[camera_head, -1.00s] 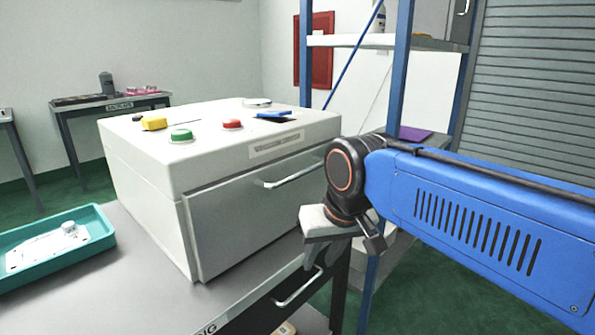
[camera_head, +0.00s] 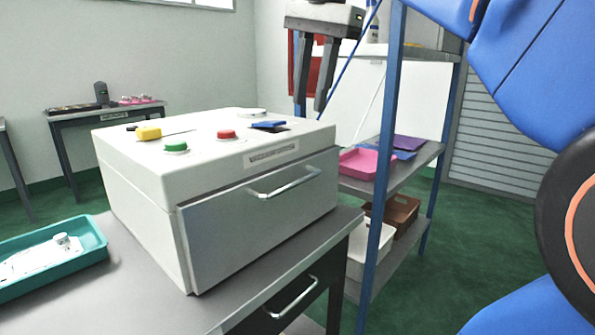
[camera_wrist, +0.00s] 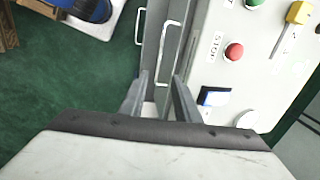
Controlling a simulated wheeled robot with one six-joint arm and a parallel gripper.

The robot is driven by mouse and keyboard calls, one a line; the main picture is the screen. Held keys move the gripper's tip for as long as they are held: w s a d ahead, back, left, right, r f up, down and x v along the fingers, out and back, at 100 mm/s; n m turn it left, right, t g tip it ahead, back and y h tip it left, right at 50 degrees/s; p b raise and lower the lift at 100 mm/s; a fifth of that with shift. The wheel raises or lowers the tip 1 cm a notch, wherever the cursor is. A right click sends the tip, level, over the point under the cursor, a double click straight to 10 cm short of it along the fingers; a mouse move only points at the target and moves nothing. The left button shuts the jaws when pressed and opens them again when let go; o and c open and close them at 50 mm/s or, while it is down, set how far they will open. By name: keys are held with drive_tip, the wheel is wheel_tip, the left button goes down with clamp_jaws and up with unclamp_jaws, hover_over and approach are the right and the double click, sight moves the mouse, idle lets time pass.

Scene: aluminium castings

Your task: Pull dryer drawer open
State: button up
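The dryer is a white box (camera_head: 150,172) on a grey table, with a grey front drawer (camera_head: 225,232) that looks shut. The drawer's metal handle (camera_head: 284,186) is a bar across its upper front; in the wrist view the handle (camera_wrist: 165,40) shows beyond my fingertips. My gripper (camera_head: 308,108) is raised above and behind the dryer's right end, fingers pointing down, apart from the handle. In the wrist view its two fingers (camera_wrist: 160,82) are spread with a gap between them and nothing held.
A teal tray (camera_head: 88,257) with a white part lies left of the dryer. The table's own drawer handle (camera_head: 292,298) sits below. A blue-framed shelf (camera_head: 384,190) with a pink tray (camera_head: 358,164) and bins stands right. Green floor is open beyond it.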

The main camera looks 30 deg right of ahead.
sight(298, 182)
drive_tip(key=w+f, duration=0.1)
drive_tip(key=f, duration=0.4)
drive_tip(key=w+f, duration=0.1)
drive_tip(key=f, duration=0.5)
drive_tip(key=w+a+f, duration=0.1)
drive_tip(key=f, duration=0.4)
drive_tip(key=shift+f, duration=0.35)
drive_tip(key=shift+c, duration=0.2)
clamp_jaws()
